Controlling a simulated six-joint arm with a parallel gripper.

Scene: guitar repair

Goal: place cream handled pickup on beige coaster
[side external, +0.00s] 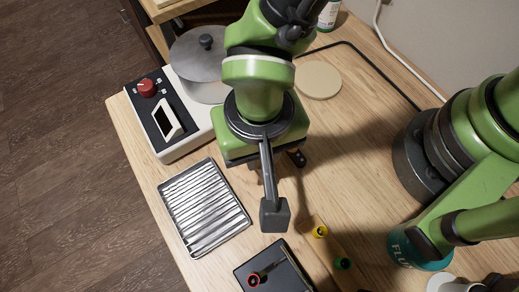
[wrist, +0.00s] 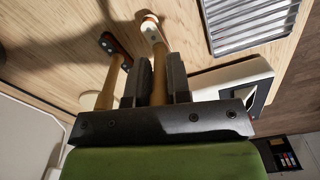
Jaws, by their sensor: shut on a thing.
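My gripper (wrist: 156,85) points down over the wooden bench. In the wrist view its two dark fingers are shut on the tan handle of the cream handled pickup (wrist: 150,25), whose pale end shows beyond the fingertips.
A dark-headed item with a tan handle (wrist: 122,48) is close beside the fingers. A hot plate (side external: 165,125) with a metal pot (side external: 200,68) stands left. A ribbed silver tray (side external: 204,207), black pad (side external: 250,272) and teal flux can (side external: 404,251) lie nearer the front.

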